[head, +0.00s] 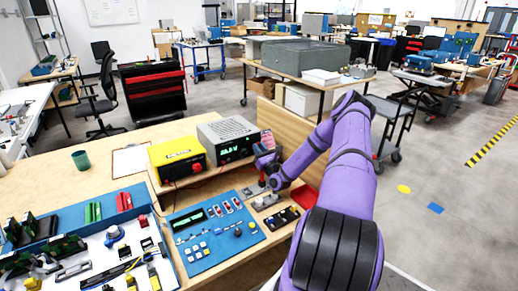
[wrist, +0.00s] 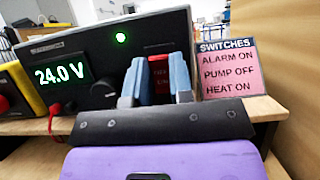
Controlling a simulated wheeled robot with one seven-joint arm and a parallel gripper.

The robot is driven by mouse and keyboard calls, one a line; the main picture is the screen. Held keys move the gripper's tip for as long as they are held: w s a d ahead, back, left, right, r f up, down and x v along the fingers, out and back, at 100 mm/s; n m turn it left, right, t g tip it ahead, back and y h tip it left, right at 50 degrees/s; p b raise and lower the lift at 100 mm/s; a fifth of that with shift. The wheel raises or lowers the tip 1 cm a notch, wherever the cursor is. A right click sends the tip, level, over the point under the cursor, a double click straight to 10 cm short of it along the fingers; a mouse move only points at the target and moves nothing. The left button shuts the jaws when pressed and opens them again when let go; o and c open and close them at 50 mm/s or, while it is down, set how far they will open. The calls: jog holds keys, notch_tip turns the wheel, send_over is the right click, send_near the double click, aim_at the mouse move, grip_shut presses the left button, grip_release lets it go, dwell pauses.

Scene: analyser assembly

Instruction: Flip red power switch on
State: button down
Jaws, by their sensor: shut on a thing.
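The grey power supply (head: 222,130) stands on the bench shelf, its front also showing in the wrist view (wrist: 60,52). Its display (wrist: 64,76) reads 24.0 V and a green lamp (wrist: 121,38) is lit. The red power switch (wrist: 160,72) is on the right of its front panel, between my blue fingers and partly hidden by them. My gripper (wrist: 157,78) is at the panel, shut on the switch. In the head view my gripper (head: 264,158) is at the right front of the supply and hides the switch.
A pink label (wrist: 228,68) reads ALARM ON, PUMP OFF, HEAT ON, right of the supply. A yellow box (head: 176,158) with a red knob stands to its left. A blue control panel (head: 205,246) and small switch blocks (head: 282,216) lie in front.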

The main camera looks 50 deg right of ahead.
jog(key=c, duration=1)
grip_release()
jog(key=r, duration=0.3)
jog(key=shift+s+a+r, duration=0.1)
jog(key=shift+s+r, duration=0.15)
jog(key=shift+r, duration=0.1)
jog(key=s+a+r, duration=0.1)
jog(key=s+a, duration=0.7)
jog(key=s, duration=0.5)
jog(key=shift+s+a+r, duration=0.1)
